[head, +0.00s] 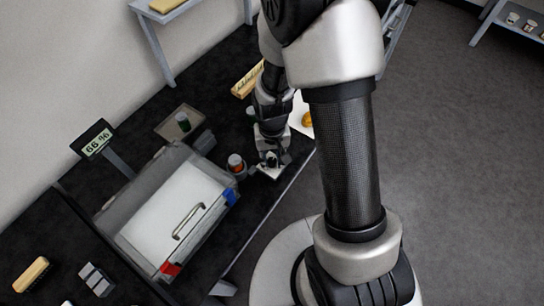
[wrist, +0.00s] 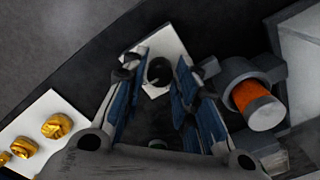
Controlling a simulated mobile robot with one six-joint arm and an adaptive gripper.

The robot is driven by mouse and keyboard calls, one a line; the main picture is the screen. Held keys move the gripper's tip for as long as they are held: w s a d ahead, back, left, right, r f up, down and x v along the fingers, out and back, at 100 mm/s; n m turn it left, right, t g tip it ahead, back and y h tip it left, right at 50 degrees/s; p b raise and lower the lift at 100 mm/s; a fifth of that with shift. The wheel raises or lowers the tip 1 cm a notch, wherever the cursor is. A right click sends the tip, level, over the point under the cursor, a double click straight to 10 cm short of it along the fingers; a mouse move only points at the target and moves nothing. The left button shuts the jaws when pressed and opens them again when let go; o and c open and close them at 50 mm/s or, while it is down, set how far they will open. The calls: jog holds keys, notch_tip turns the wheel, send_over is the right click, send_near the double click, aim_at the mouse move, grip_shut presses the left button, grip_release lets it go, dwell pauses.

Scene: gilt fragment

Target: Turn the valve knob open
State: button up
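The valve knob looks like a small black round knob (wrist: 158,71) on a white plate (wrist: 165,47) at the table's edge. In the head view the plate (head: 271,172) shows just under my gripper (head: 271,160), and the knob is hard to make out there. In the wrist view my gripper (wrist: 158,75) is open, with blue-padded fingers to the left and right of the knob. The knob shows between the fingertips with gaps at both sides. I cannot tell how far above or around it the tips are.
An orange cylinder with a white end (wrist: 255,104) sits in a grey holder close right of my gripper. A clear-walled box (head: 165,215) with a handle and a "66 %" display (head: 92,139) stand left. Gold pieces (wrist: 57,126) lie on a white sheet. A yellow block (head: 246,80) lies behind.

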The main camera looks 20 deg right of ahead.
jog(key=o, duration=0.3)
jog(key=shift+r, duration=0.1)
notch_tip(320, 180, up, 12)
dwell(0.5)
dwell(0.4)
notch_tip(320, 180, up, 10)
jog(key=t, duration=0.2)
send_over(272, 160)
jog(key=s, duration=0.5)
jog(key=s+r+n+t, duration=0.2)
jog(key=s+r, duration=0.5)
jog(key=s, duration=0.3)
jog(key=shift+r+t, duration=0.15)
jog(key=shift+t, duration=0.15)
